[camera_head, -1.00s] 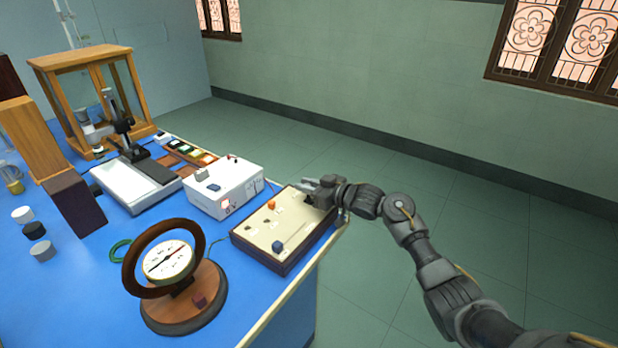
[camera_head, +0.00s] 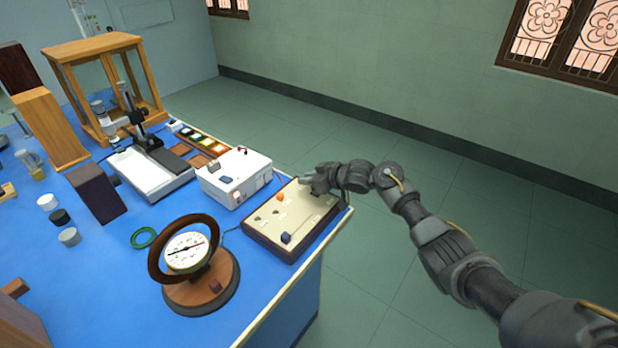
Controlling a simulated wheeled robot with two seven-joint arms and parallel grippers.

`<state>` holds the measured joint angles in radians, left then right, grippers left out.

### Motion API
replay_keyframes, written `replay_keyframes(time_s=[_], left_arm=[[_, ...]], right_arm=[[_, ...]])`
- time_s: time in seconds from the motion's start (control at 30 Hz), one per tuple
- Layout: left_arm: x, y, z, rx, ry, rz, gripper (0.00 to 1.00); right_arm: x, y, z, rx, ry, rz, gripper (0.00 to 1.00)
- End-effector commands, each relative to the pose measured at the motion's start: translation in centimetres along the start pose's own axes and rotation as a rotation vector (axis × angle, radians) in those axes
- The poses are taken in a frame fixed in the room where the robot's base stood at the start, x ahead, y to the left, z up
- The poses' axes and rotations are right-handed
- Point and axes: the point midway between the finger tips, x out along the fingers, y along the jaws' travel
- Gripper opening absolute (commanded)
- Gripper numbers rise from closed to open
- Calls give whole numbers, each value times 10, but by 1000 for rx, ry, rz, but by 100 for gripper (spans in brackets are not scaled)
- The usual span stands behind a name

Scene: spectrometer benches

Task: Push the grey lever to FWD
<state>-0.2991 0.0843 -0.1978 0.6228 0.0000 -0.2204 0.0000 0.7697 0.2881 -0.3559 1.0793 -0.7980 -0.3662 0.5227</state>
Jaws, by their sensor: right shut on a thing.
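The cream-topped switch board (camera_head: 265,221) in a dark frame sits at the right edge of the blue bench. It carries an orange knob (camera_head: 280,197) and a dark blue knob (camera_head: 286,238). My right gripper (camera_head: 308,184) is at the board's far end, pointing left, beyond the orange knob. It is shut on what seems to be the grey lever, which the fingers hide. I cannot read the FWD mark or tell the lever's position. My left gripper is not in view.
A white box (camera_head: 238,185) stands close left of the board. A round dial meter (camera_head: 187,252) on a wooden base stands in front. A glass case (camera_head: 90,75) and a microscope-like stand (camera_head: 138,130) are farther back. Open floor lies right of the bench.

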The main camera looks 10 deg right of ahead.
Motion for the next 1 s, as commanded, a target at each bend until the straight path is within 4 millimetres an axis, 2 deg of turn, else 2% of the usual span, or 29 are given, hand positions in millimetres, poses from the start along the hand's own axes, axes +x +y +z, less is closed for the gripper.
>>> replay_keyframes(time_s=[0.1, 0.13, 0.3, 0.67, 0.77, 1.0], left_arm=[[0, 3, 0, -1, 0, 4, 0], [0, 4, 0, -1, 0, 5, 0], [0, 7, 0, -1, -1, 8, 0], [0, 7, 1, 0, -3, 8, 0], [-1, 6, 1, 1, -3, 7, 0], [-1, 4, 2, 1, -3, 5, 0]], right_arm=[[0, 1, 0, 0, 0, 3, 0], [0, 1, 0, 0, 0, 3, 23], [0, 1, 0, 0, 1, 2, 42], [-6, 1, 0, 0, 2, 1, 42], [-19, 1, 0, -2, 1, 2, 42], [-67, 2, 0, -3, 2, 3, 42]])
